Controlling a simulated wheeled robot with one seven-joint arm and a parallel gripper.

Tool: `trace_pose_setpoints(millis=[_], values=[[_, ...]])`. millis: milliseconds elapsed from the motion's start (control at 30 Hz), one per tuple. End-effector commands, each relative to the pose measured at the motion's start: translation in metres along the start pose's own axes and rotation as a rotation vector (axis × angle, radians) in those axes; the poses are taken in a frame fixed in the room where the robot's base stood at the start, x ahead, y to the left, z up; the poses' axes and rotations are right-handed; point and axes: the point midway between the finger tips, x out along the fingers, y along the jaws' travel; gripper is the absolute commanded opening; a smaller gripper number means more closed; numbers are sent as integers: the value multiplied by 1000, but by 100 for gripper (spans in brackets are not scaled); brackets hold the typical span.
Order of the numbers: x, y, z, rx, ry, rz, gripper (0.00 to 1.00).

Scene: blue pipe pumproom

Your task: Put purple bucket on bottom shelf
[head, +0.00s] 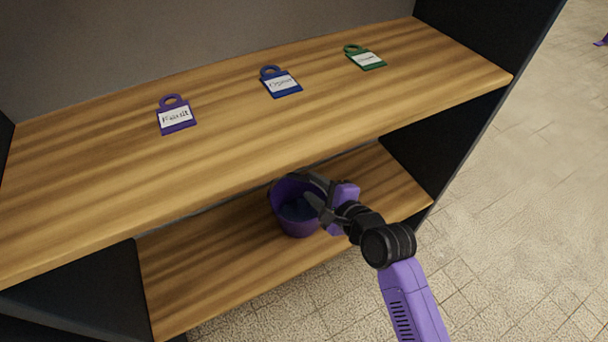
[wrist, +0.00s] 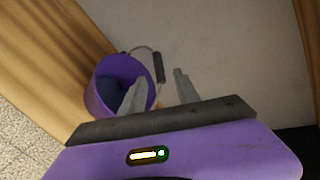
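The purple bucket (head: 293,224) stands upright on the wooden bottom shelf (head: 205,275), near its middle. Its inside looks dark blue. In the wrist view the bucket (wrist: 95,98) is left of my fingers, and its thin wire handle with a dark grip (wrist: 158,66) reaches up behind them. My gripper (head: 309,188) is at the bucket's right rim. In the wrist view my gripper (wrist: 158,80) has its two grey fingers apart with a clear gap between them. The left finger overlaps the bucket's edge; I cannot tell whether it touches.
The upper shelf (head: 330,110) hangs above the bucket and holds a purple tag (head: 176,117), a blue tag (head: 281,82) and a green tag (head: 365,58). Dark side panels (head: 470,130) bound the unit. Tiled floor (head: 530,200) is clear at right. The bottom shelf has free room left of the bucket.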

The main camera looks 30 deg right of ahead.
Motion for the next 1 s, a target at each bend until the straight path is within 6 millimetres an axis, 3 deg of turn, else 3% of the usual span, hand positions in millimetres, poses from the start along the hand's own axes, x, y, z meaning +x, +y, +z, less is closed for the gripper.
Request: trace_pose_setpoints(millis=[200,467,633,767,1000], values=[[-20,0,0,0,0,0,38],[-22,1,0,-1,0,0,38],[-37,18,-2,-86,16,-2,38],[-75,49,-4,-295,51,-10,38],[-171,90,-2,-823,118,-23,38]])
